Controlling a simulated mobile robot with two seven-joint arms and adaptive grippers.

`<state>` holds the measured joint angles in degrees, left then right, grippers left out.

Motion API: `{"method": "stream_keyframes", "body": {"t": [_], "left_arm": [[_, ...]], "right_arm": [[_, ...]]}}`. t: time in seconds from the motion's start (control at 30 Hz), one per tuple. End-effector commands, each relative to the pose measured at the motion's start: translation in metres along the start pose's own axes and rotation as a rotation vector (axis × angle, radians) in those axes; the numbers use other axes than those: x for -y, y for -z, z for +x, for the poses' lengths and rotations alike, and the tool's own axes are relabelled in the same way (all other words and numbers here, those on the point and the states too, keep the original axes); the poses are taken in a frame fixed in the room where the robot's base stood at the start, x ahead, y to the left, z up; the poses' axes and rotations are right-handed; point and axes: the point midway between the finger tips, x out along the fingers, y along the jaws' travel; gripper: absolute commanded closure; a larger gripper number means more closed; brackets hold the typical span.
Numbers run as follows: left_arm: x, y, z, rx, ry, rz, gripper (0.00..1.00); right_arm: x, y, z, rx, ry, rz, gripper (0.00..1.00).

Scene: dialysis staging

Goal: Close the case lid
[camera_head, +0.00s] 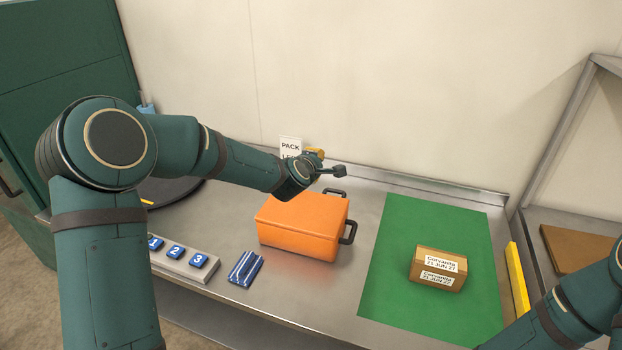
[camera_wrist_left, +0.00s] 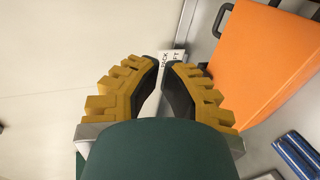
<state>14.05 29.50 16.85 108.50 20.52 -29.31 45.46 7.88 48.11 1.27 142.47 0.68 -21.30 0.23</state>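The orange case (camera_head: 304,228) stands on the steel bench, and its lid lies flat over the body, looking closed. Dark handles show on its far and right sides. The case also shows at the upper right of the left wrist view (camera_wrist_left: 262,62). My left gripper (camera_head: 328,162) is above and behind the far edge of the case, apart from it. In the left wrist view its yellow fingers with dark pads (camera_wrist_left: 162,72) stand a little apart, with nothing between them. My right arm enters at the lower right; its gripper is out of view.
A green mat (camera_head: 390,275) with a brown labelled box (camera_head: 438,269) lies right of the case. A blue striped packet (camera_head: 245,268) and a numbered strip (camera_head: 187,268) lie left. A "PACK" sign (camera_head: 290,146) stands behind. A yellow bar (camera_head: 517,280) lies right.

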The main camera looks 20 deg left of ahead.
Motion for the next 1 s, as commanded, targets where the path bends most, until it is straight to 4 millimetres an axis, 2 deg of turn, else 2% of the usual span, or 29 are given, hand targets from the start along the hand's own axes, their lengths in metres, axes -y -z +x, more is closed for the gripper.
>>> {"method": "stream_keyframes", "body": {"t": [0.03, 0.1, 0.3, 0.5, 0.7, 1.0], "left_arm": [[-0.015, 0.003, -0.003, -0.001, -0.005, 0.0, 1.0], [-0.03, 0.006, -0.006, 0.0, -0.005, 0.001, 1.0], [-0.072, 0.006, -0.014, 0.001, -0.006, 0.002, 1.0], [-0.106, 0.005, -0.021, 0.002, -0.004, 0.001, 1.0], [-0.121, 0.006, -0.024, 0.002, -0.002, 0.002, 1.0], [-0.122, 0.006, -0.024, 0.001, -0.001, 0.001, 1.0]], "right_arm": [[0.003, 0.001, -0.009, -0.001, 0.001, 0.0, 0.53], [0.006, 0.002, -0.018, -0.001, 0.002, 0.0, 0.53], [0.007, 0.003, -0.023, 0.0, 0.004, 0.001, 0.53], [0.011, 0.004, -0.034, 0.0, 0.006, 0.0, 0.53], [0.012, 0.004, -0.04, 0.0, 0.007, 0.001, 0.53], [0.013, 0.005, -0.04, 0.0, 0.007, 0.001, 0.53]]}}
